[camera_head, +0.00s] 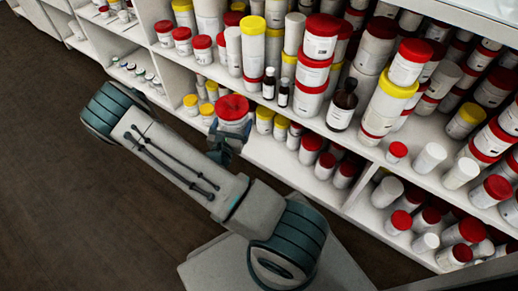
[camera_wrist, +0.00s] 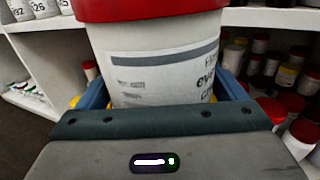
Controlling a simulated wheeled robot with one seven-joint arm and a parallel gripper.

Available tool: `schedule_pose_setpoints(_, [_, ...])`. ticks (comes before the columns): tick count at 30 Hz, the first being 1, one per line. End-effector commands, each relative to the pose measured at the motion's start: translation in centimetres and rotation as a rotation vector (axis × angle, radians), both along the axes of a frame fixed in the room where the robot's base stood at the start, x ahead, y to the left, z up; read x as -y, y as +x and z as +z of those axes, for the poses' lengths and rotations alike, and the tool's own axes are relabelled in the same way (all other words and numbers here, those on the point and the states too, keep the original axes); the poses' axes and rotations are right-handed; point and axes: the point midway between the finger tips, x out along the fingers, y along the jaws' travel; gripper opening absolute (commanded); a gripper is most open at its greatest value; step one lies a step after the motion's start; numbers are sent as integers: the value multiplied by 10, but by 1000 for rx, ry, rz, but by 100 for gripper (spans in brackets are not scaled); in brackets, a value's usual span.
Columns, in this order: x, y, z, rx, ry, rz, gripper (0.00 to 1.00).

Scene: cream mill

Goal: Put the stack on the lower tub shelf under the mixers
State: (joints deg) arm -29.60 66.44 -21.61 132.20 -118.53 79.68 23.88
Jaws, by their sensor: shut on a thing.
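A white tub with a red lid and a printed label (camera_wrist: 155,65) fills the middle of the wrist view, between the blue fingers of my gripper. My gripper (camera_head: 229,137) is shut on this tub. In the head view, its red lid (camera_head: 233,107) shows in front of the shelving, and most of its body is hidden. I cannot tell whether it is one tub or several stacked. A lower shelf (camera_head: 285,172) with yellow- and red-lidded tubs lies beside and behind my gripper. No mixers can be made out.
The upper shelf (camera_head: 375,153) is crowded with stacked tubs and dark bottles (camera_head: 342,106). The lower right bays hold many red-lidded tubs (camera_head: 470,229). A bare strip runs along the lower shelf's front. Wooden floor (camera_head: 50,200) is open at left.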

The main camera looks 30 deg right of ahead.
Motion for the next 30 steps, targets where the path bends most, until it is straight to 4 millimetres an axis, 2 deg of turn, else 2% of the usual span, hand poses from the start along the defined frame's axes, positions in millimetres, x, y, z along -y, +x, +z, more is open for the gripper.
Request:
schedule_pose_setpoints(1, [12,-6,-17,-4,-3,-47,67])
schedule_pose_setpoints(9, [72,-37,-100,-2,0,-312,67])
schedule_pose_setpoints(14, [102,-53,-142,-1,1,-445,67])
schedule_pose_setpoints(22, [132,-68,-184,-1,1,-579,67])
schedule_pose_setpoints(28, [147,-76,-205,0,1,-645,67])
schedule_pose_setpoints(30, [145,-74,-202,0,1,-639,67])
